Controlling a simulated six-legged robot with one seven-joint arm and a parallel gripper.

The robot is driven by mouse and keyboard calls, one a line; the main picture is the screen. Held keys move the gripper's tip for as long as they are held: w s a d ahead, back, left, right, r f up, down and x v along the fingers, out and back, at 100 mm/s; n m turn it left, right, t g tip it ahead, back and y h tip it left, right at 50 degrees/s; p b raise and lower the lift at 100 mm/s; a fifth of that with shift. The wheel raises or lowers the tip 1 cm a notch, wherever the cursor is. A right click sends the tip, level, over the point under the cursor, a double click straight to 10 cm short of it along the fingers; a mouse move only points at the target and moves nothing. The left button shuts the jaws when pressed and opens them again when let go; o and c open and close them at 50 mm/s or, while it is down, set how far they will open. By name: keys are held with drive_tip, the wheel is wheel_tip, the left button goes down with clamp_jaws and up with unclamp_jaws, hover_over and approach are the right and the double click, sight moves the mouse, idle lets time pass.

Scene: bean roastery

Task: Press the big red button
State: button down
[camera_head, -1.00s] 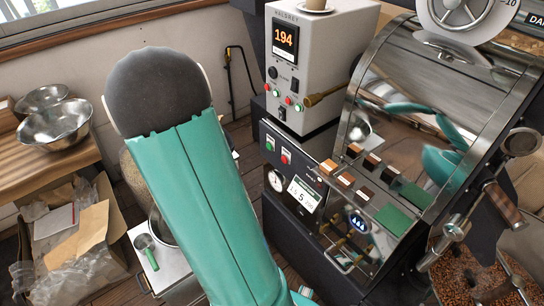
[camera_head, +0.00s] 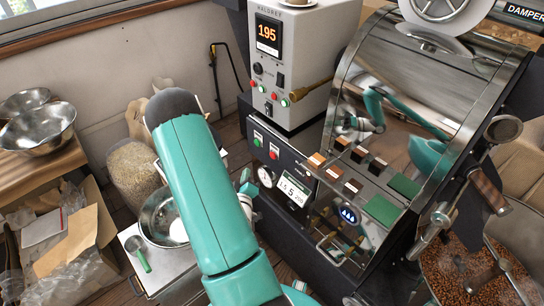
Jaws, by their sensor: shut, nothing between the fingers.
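A red button (camera_head: 274,154) sits beside a green button (camera_head: 257,138) on the dark front panel of the roaster, below the grey control box (camera_head: 305,60). A smaller red button (camera_head: 274,96) sits on the control box itself. I cannot tell for sure which is the big one. My gripper (camera_head: 247,182) shows as a small teal end beside my arm, left of and below the panel's red button. It looks shut and empty, apart from the panel as far as I can tell. My arm hides part of it.
The shiny drum (camera_head: 430,75) reflects my arm. Sample blocks (camera_head: 340,143) sit on the ledge. A gauge (camera_head: 266,177) and label display (camera_head: 293,189) are on the panel. A steel bowl (camera_head: 160,218) stands behind my arm; a bean sack (camera_head: 133,170) is left.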

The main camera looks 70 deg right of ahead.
drive_tip(key=s+d, duration=0.4)
drive_tip(key=d, duration=0.3)
drive_tip(key=shift+d, duration=0.4)
idle(1.8)
drive_tip(key=shift+s+d, duration=0.15)
drive_tip(key=shift+d, duration=0.2)
drive_tip(key=shift+s+d, duration=0.2)
drive_tip(key=shift+d, duration=0.2)
idle(0.6)
drive_tip(key=shift+a, duration=0.1)
drive_tip(key=shift+w+a, duration=0.35)
drive_tip(key=shift+a, duration=0.35)
drive_tip(key=a, duration=0.1)
drive_tip(key=w+a, duration=0.1)
drive_tip(key=a, duration=0.1)
drive_tip(key=w+a, duration=0.1)
drive_tip(key=shift+w+a, duration=0.15)
drive_tip(key=shift+a, duration=0.05)
idle(0.4)
